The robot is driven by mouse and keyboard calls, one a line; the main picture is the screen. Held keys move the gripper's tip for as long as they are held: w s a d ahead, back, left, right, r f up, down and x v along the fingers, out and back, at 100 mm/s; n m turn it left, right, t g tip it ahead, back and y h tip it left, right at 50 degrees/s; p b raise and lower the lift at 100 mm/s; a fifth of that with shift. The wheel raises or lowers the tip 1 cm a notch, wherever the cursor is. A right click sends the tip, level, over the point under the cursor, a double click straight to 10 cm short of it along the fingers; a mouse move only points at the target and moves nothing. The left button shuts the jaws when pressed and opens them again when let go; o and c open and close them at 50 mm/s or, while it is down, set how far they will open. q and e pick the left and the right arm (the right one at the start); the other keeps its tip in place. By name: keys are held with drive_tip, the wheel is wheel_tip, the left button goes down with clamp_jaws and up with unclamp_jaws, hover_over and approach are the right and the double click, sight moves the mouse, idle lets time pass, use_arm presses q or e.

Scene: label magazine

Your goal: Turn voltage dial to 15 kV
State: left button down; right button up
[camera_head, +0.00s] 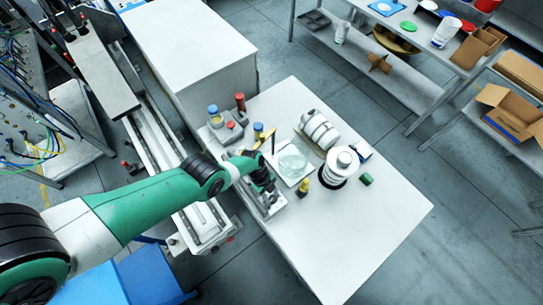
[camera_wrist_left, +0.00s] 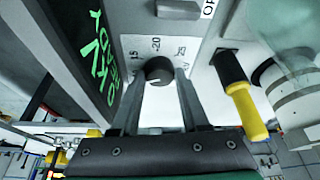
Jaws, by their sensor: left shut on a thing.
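The voltage dial (camera_wrist_left: 158,70) is a dark round knob on a light grey panel (camera_wrist_left: 200,75) in the left wrist view. A printed scale above it shows 15 to its left, 20 above and 25 to its right. My left gripper (camera_wrist_left: 160,82) is shut on the dial, one finger on each side. The dial's pointer mark cannot be made out. Beside the panel, a dark display (camera_wrist_left: 85,50) shows green text including kV. In the head view, my left gripper (camera_head: 267,190) is at the unit on the table's left edge, and the dial is hidden. My right gripper is not in view.
A yellow and black handle (camera_wrist_left: 245,105) stands close right of the dial. The table's front right is clear.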

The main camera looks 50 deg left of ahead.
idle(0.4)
use_arm(q)
drive_tip(key=c, duration=0.7)
unclamp_jaws()
